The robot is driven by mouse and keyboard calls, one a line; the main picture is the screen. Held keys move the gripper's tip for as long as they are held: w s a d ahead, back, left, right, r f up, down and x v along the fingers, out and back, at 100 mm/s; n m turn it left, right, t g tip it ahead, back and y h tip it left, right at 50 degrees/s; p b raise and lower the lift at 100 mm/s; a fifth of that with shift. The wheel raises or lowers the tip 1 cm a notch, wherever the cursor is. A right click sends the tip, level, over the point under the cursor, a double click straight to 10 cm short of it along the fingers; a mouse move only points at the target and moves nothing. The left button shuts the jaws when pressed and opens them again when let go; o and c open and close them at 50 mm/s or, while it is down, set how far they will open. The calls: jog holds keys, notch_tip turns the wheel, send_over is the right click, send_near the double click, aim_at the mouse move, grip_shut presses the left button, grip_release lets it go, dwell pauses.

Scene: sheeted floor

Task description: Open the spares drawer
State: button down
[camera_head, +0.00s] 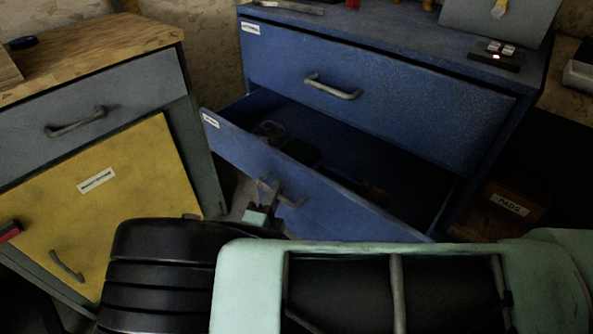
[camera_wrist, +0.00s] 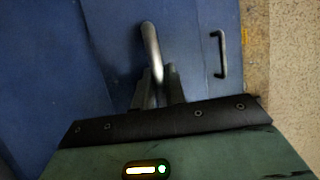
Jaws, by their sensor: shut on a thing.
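The blue cabinet (camera_head: 390,95) stands at the back with two drawers in view. Its lower drawer (camera_head: 240,152) is pulled out, and dim objects show inside it. The lower drawer's handle (camera_head: 291,197) is a grey bar, also seen in the wrist view (camera_wrist: 151,45). My gripper (camera_head: 266,190) is at this handle, and in the wrist view its fingers (camera_wrist: 159,76) are shut around it. The upper drawer with its own handle (camera_head: 333,88) is closed. The labels on both drawers are too small to read.
At left is a wooden-topped cabinet with a grey drawer (camera_head: 80,115) and a yellow door (camera_head: 100,195). A red-handled item (camera_head: 10,231) is at the far left. A box labelled PADS (camera_head: 508,205) sits at right. Small items lie on the blue cabinet's top.

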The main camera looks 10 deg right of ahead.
jog(key=s+a+b, duration=0.1)
jog(key=s+a, duration=0.8)
jog(key=a, duration=0.4)
jog(key=shift+s, duration=0.2)
jog(key=shift+f, duration=0.1)
jog(key=c, duration=1.5)
grip_release()
jog(key=shift+o, duration=0.2)
jog(key=shift+s, duration=0.1)
